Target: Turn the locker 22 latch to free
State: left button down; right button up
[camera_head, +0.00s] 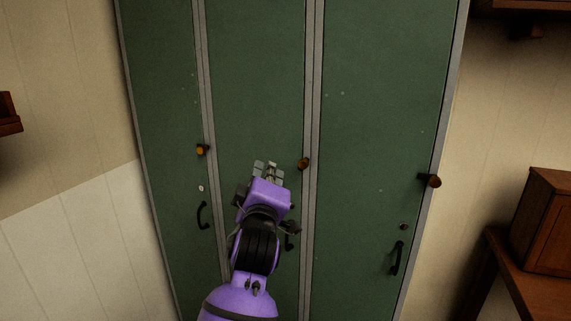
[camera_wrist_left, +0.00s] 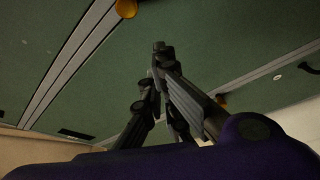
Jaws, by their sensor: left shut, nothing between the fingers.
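Three green locker doors stand side by side, and no number is readable, so I cannot tell which is locker 22. Each has a small knob-like latch at its right edge: a yellow one on the left door (camera_head: 202,149), a brownish one on the middle door (camera_head: 303,163), and a brown one on the right door (camera_head: 432,181). My left gripper (camera_head: 267,166) is shut and empty in front of the middle door, left of the middle latch and apart from it.
Black pull handles hang on the left door (camera_head: 203,215) and right door (camera_head: 397,257); the middle one is mostly behind my arm. A wooden box (camera_head: 546,222) sits on a wooden surface at right. A brown shelf (camera_head: 8,113) is at the left wall.

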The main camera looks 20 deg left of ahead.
aim_at(303, 166)
pick_arm(q)
jog(key=x, duration=0.7)
jog(key=shift+w+a+p, duration=0.15)
jog(key=shift+w+p, duration=0.2)
jog(key=d, duration=0.1)
jog(key=d+f, duration=0.1)
jog(key=shift+w+d+f, duration=0.15)
jog(key=shift+d+f, duration=0.35)
jog(key=shift+d, duration=0.25)
pick_arm(e)
jog(key=shift+w+r, duration=0.3)
jog(key=shift+r, duration=0.1)
jog(key=shift+s, duration=0.2)
pick_arm(q)
jog(key=shift+a, duration=0.15)
pick_arm(e)
jog(key=shift+d, duration=0.1)
